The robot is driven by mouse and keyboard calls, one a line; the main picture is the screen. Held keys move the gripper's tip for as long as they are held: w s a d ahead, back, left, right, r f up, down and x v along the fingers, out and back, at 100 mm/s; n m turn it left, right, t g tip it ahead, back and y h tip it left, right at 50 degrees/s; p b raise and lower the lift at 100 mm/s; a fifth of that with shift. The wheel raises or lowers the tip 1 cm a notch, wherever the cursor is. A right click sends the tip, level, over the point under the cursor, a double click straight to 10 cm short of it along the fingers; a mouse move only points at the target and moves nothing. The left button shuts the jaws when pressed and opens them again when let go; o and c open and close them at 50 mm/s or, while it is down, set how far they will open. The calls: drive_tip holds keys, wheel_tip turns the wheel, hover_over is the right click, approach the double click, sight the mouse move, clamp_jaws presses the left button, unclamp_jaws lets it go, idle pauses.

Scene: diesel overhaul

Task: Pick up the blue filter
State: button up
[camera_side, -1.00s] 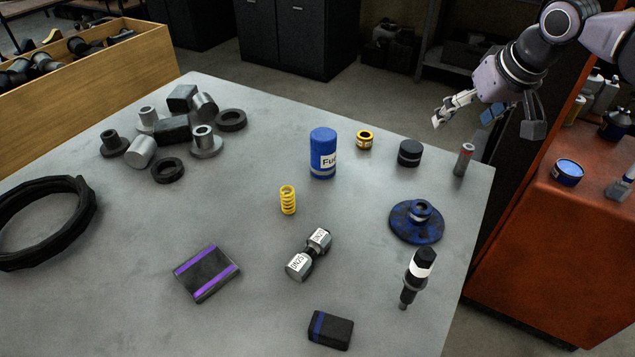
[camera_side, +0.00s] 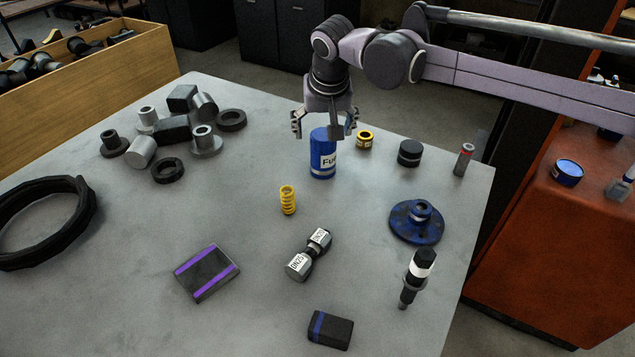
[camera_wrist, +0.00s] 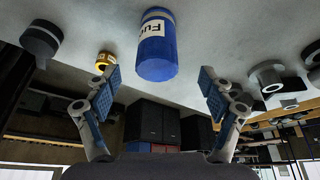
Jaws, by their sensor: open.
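The blue filter (camera_side: 323,158) is a blue cylinder with a white label, standing upright on the grey table. My gripper (camera_side: 324,125) points down over the filter's top in the side view, with its fingers spread. In the wrist view the filter (camera_wrist: 157,48) lies beyond and between the open fingers of my gripper (camera_wrist: 160,82), and nothing is held.
A yellow ring (camera_side: 364,140) and a black cap (camera_side: 410,153) stand to the filter's right. A yellow spring (camera_side: 288,200) stands in front. Grey metal parts (camera_side: 173,130) cluster to the left. A blue flanged part (camera_side: 417,222) lies at the right. Bare table (camera_side: 240,205) surrounds the filter's left and front.

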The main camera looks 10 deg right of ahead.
sight(323, 151)
drive_tip(key=x, duration=1)
drive_tip(key=shift+w+d, duration=0.15)
drive_tip(key=shift+d, duration=0.1)
drive_tip(key=shift+c, duration=0.3)
drive_tip(key=c, duration=1.5)
